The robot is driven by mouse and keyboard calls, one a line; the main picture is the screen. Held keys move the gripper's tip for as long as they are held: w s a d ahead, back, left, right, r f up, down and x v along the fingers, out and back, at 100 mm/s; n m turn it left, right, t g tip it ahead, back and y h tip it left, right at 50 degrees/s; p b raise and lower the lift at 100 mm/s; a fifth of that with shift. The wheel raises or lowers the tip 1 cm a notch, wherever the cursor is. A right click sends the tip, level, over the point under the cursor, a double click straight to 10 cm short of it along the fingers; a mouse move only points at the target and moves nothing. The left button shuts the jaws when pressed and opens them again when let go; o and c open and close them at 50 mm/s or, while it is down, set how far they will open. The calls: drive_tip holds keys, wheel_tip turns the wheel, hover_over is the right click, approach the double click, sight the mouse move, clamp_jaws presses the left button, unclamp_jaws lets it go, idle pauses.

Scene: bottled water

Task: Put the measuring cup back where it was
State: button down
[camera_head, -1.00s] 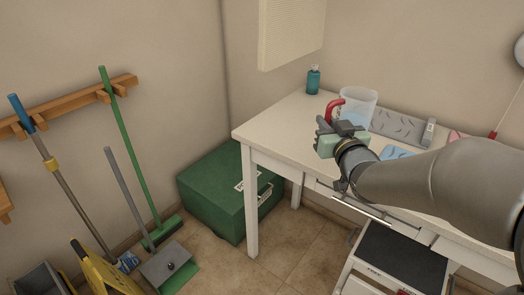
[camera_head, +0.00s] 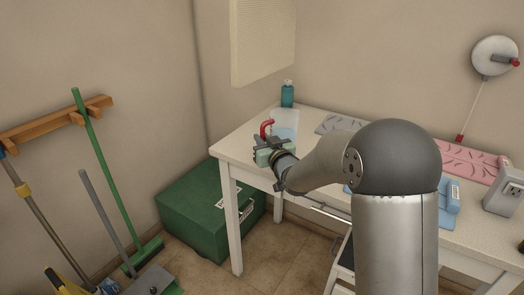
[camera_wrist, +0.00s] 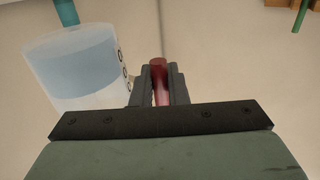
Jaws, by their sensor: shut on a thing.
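The measuring cup (camera_head: 284,122) is a translucent pale container with a red handle (camera_head: 266,127). It is over the left end of the white table, and the head view does not show clearly whether its base touches the tabletop. My gripper (camera_head: 265,143) is at its left side, shut on the red handle. In the wrist view the two dark fingers (camera_wrist: 159,88) close around the red handle (camera_wrist: 158,70), and the clear cup body (camera_wrist: 82,72) with bluish contents and dark marks is just left of them. My arm hides part of the table.
A teal bottle (camera_head: 287,94) stands behind the cup at the table's back left corner. Grey (camera_head: 338,124) and pink (camera_head: 470,160) patterned mats lie along the back. A grey box (camera_head: 505,192) is at right. The white table's (camera_head: 238,140) left edge is close to the gripper.

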drive_tip(key=shift+w+a+f, duration=0.15)
drive_tip(key=shift+w+f, duration=0.5)
drive_tip(key=shift+f, duration=0.05)
drive_tip(key=shift+w+f, duration=0.15)
drive_tip(key=shift+f, duration=1.5)
drive_tip(key=shift+f+b, duration=0.2)
drive_tip(key=shift+b, duration=0.1)
drive_tip(key=c, duration=1.4)
unclamp_jaws()
drive_tip(key=shift+c, duration=0.2)
